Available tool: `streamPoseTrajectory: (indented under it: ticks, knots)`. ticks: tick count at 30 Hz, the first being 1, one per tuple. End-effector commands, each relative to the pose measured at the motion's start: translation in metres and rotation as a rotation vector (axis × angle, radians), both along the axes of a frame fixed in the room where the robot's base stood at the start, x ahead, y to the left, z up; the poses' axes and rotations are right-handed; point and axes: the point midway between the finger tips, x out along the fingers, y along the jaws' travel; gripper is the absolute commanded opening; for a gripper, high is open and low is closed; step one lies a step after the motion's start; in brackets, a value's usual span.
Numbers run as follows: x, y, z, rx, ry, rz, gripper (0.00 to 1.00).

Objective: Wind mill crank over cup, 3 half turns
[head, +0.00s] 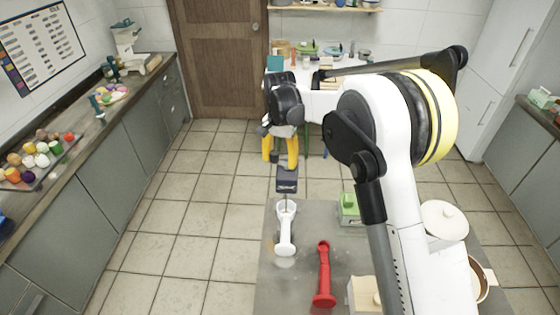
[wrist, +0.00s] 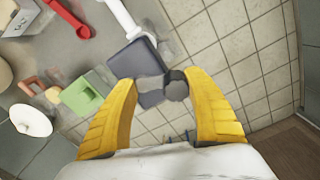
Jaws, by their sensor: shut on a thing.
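My gripper (head: 281,160) has two yellow fingers pointing down beyond the far edge of the grey worktop. In the wrist view, the block (wrist: 133,58) and a round grey knob (wrist: 176,88) show between the fingertips (wrist: 162,85). A long white piece with a round end (head: 286,228) lies just on the near side of the block. It also shows in the wrist view (wrist: 122,14); I cannot tell whether the two are joined. I cannot clearly identify the mill, crank or cup.
A red long-handled piece (head: 323,273), a green box (head: 349,208), a white round lid (head: 444,221) and a cream block (head: 362,295) are on the worktop (head: 268,290). Tiled floor (head: 205,205) is clear on the left. A counter (head: 110,130) lines the left wall.

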Motion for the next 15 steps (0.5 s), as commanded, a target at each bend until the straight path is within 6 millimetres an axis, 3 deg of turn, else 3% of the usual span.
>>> streamPoseTrajectory:
  ticks: [15]
  knots:
    - [0.011,-0.005,0.0,0.006,-0.001,-0.487,0.3]
